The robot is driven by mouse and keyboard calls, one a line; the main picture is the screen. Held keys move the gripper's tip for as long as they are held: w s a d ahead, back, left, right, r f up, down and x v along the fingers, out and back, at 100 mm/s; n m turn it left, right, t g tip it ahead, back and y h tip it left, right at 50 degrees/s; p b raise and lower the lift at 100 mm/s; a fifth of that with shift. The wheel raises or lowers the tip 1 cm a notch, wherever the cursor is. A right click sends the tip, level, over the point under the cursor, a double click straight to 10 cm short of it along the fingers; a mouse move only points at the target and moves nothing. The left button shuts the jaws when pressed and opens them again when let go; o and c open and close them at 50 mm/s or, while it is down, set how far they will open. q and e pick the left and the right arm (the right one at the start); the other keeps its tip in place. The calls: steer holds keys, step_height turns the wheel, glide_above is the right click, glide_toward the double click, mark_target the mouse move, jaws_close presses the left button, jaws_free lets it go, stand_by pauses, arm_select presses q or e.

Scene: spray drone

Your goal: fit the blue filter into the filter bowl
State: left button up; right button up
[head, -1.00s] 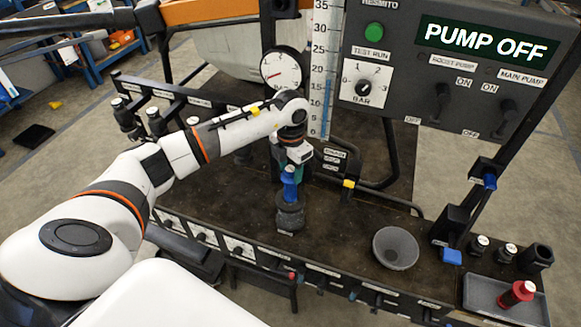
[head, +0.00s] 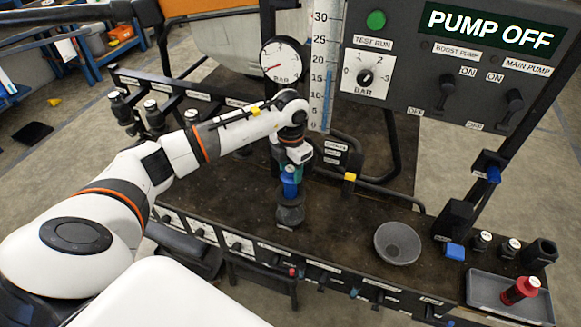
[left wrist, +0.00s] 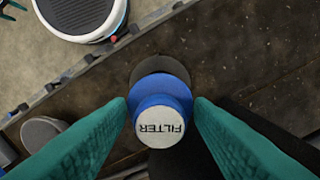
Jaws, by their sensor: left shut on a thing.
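My left gripper (head: 294,157) points down over the bench and is shut on the blue filter (head: 290,183). In the left wrist view the filter's white top marked FILTER (left wrist: 160,130) shows between the two teal fingers. Directly below the filter is a dark round cup (head: 290,213) standing on the bench, which looks like the filter bowl. Its dark rim (left wrist: 155,64) shows beyond the filter in the left wrist view. The filter seems upright over it; I cannot tell how far it is inside. My right gripper is not in view.
A grey open bowl (head: 397,244) stands on the bench to the right. A gauge (head: 284,60), a scale strip and black pipes stand behind the gripper. The bench between cup and grey bowl is clear.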

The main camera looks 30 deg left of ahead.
mark_target(291, 185)
arm_select(q)
steer(key=shift+f+b, duration=2.55)
steer(key=shift+f, duration=0.95)
steer(key=o, duration=1.4)
steer(key=shift+c, duration=0.2)
steer(key=shift+r, duration=0.2)
step_height(291, 185, up, 12)
steer(key=shift+f, duration=0.1)
steer(key=shift+s+f, duration=0.1)
steer(key=shift+f, duration=0.05)
